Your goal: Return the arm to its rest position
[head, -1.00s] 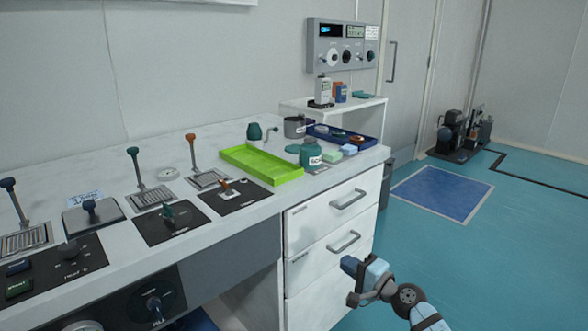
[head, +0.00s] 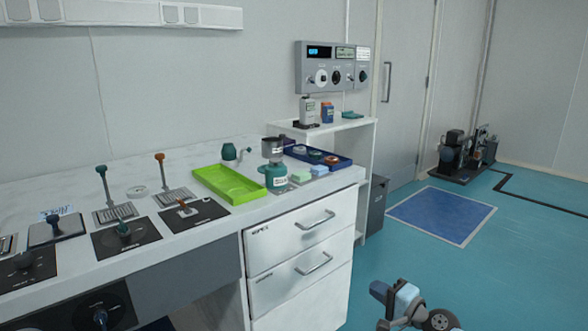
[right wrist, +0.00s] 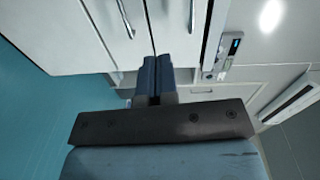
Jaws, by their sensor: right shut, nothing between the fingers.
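My right gripper (head: 380,290) shows at the bottom of the head view, low in front of the white drawer unit and over the floor, apart from the furniture. In the right wrist view its two blue fingers (right wrist: 156,78) are pressed together with nothing between them. The white drawer fronts (right wrist: 60,35) appear beyond the fingers in that view. My left gripper is not in view.
The drawer unit (head: 300,270) has projecting handles. A grey bin (head: 377,203) stands beside it.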

